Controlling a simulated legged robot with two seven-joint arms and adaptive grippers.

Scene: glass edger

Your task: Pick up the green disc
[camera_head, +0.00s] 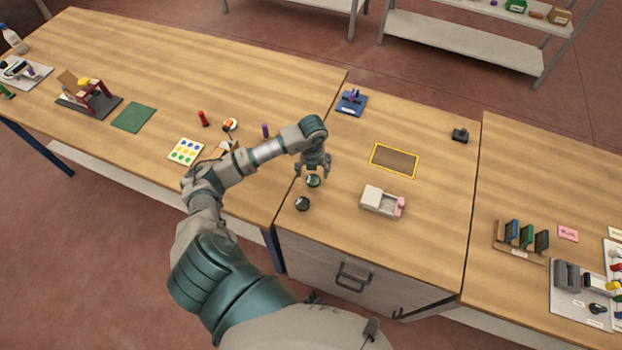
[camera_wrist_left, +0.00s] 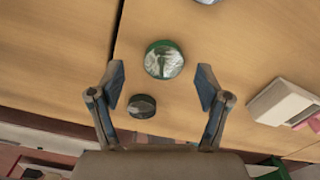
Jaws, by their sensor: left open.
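The green disc (camera_head: 313,181) lies on the wooden table, with a green rim and a pale, shiny top; it also shows in the left wrist view (camera_wrist_left: 164,60). My left gripper (camera_head: 313,170) is open and points down above the table close to the disc. In the left wrist view its fingers (camera_wrist_left: 160,88) are spread wide with nothing between them touching. The disc shows ahead of the fingertips and between their lines. My right gripper is not in view.
A dark disc (camera_head: 302,204) lies beside the green disc, nearer the table's front edge. A white-grey box with a pink part (camera_head: 382,202) stands to the right. A yellow-framed dark rectangle (camera_head: 394,161) and a blue fixture (camera_head: 351,103) are farther back. Wood between them is clear.

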